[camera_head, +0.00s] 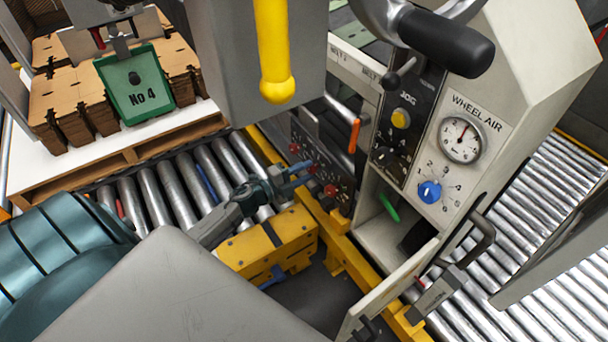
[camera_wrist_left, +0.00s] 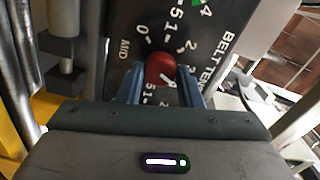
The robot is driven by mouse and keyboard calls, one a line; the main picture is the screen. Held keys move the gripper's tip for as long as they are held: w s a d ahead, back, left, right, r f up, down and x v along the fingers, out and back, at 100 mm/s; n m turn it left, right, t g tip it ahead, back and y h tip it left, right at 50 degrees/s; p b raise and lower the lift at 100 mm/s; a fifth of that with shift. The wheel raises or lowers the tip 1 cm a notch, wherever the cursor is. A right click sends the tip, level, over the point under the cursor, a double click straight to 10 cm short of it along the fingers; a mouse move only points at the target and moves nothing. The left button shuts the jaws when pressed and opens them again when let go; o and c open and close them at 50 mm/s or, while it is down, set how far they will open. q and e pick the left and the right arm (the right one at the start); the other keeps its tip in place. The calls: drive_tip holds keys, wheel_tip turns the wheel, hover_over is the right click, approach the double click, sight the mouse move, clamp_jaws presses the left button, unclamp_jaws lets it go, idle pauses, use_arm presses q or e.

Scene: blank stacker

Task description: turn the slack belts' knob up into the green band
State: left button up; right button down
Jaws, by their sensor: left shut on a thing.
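In the left wrist view a red knob (camera_wrist_left: 160,68) with a white pointer line sits on a black panel (camera_wrist_left: 121,70) lettered "MID" and "BELT TEN...". The pointer line slants toward the lower right of the picture. My left gripper (camera_wrist_left: 162,88) is shut on this knob, one blue finger on each side. A bit of green (camera_wrist_left: 197,4) shows at the top edge beside a "4"; the rest of the scale is cut off or hidden. In the head view my left gripper (camera_head: 303,175) reaches the dark side panel, where red knobs show. My right gripper is not in view.
A blue knob (camera_head: 429,192) and a "WHEEL AIR" gauge (camera_head: 461,140) are on the cabinet's front. A black-gripped handwheel (camera_head: 445,42) juts out above. A yellow block (camera_head: 268,243) lies beneath my left gripper. Rollers (camera_head: 166,193) and stacked cardboard (camera_head: 72,95) are at left.

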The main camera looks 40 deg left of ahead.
use_arm(q)
drive_tip(key=m+b, duration=0.1)
drive_tip(key=m, duration=0.1)
drive_tip(key=shift+f+m, duration=0.15)
drive_tip(key=shift+m, duration=0.15)
drive_tip(key=shift+m+b, duration=0.35)
drive_tip(key=shift+m, duration=0.25)
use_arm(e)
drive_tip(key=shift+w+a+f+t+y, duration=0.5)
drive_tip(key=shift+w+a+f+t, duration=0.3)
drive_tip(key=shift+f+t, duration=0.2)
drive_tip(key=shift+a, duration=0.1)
use_arm(q)
drive_tip(key=o, duration=1)
drive_tip(key=shift+c, duration=0.2)
drive_tip(key=shift+s, duration=0.1)
